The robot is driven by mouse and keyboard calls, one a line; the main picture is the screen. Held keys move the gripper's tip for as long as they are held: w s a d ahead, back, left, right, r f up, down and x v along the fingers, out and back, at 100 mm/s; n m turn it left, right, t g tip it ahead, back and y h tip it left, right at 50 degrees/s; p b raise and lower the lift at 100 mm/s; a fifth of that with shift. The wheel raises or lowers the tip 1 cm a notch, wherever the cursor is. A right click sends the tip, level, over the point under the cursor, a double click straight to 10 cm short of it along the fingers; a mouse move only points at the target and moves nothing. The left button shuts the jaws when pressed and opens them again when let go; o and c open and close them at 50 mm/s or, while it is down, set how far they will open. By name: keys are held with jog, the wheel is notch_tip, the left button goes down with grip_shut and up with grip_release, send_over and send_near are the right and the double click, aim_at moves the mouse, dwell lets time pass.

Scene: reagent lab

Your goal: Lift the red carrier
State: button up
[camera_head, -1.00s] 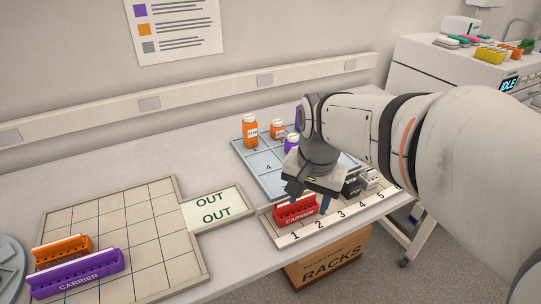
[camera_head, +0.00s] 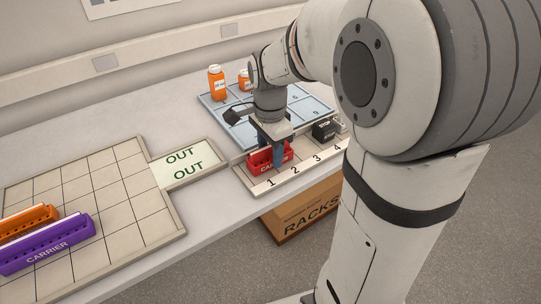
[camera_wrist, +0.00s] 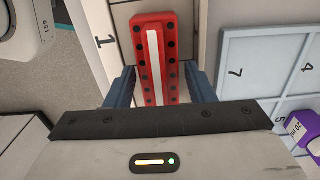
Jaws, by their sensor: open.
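The red carrier (camera_head: 260,163) stands in the numbered strip by the marks 1 and 2, at the bench's front edge. In the wrist view the red carrier (camera_wrist: 152,50) shows its top, with a white stripe between two rows of dark holes. My gripper (camera_head: 272,148) is right above and around it, pointing down. In the wrist view my gripper (camera_wrist: 160,85) has one blue finger on each side of the carrier, with narrow gaps showing. It is open. The carrier's lower part is partly hidden by the fingers.
A black block (camera_head: 324,130) stands to the right in the numbered strip (camera_head: 268,184). Behind is a blue numbered tray (camera_head: 221,119) with orange bottles (camera_head: 216,83). At left, a gridded tray (camera_head: 130,180) holds a purple carrier (camera_head: 47,245) and an orange carrier (camera_head: 25,223).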

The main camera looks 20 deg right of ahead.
jog(key=shift+f, duration=0.4)
jog(key=shift+c, duration=0.2)
jog(key=c, duration=0.8)
jog(key=shift+r, duration=0.15)
